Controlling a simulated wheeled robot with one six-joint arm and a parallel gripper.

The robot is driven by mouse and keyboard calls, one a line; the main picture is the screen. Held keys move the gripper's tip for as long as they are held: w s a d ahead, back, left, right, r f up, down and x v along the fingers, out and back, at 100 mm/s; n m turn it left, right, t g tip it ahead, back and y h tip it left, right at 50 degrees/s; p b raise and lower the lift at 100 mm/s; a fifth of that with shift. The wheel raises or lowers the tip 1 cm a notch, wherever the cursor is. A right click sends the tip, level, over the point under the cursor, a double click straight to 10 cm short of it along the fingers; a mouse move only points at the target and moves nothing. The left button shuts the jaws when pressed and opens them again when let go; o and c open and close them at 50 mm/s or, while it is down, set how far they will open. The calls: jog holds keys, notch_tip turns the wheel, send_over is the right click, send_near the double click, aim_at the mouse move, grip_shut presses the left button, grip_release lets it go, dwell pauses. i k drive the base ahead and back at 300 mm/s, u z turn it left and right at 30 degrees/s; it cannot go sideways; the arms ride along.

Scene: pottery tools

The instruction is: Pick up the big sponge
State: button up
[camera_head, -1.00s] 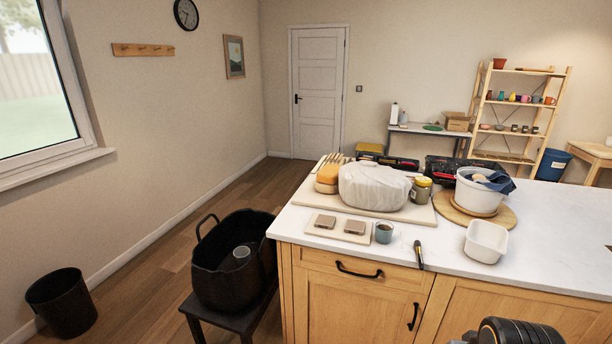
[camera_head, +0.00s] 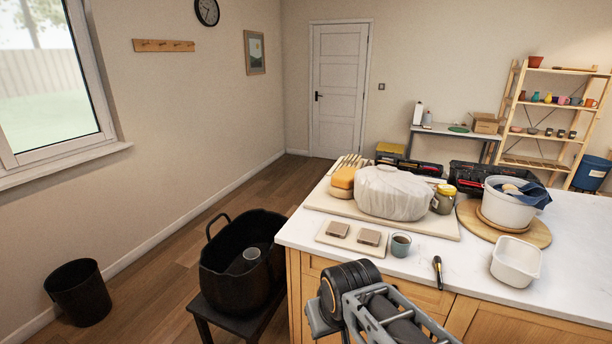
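Part of my arm, a dark round joint with a grey frame, shows at the bottom middle, in front of the counter. It is well apart from the sponge. The fingers of my gripper are not in view.
A board with two small blocks (camera_head: 328,240), a cup (camera_head: 401,245), a dark-handled tool (camera_head: 437,272) and a white tub (camera_head: 515,262) lie along the counter front. A jar (camera_head: 443,199) and white bucket (camera_head: 507,208) stand right. A black basket (camera_head: 238,270) is left of the counter.

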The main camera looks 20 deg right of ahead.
aim_at(343, 178)
jog(key=u, duration=0.05)
jog(key=i, duration=0.85)
jog(key=z, duration=0.3)
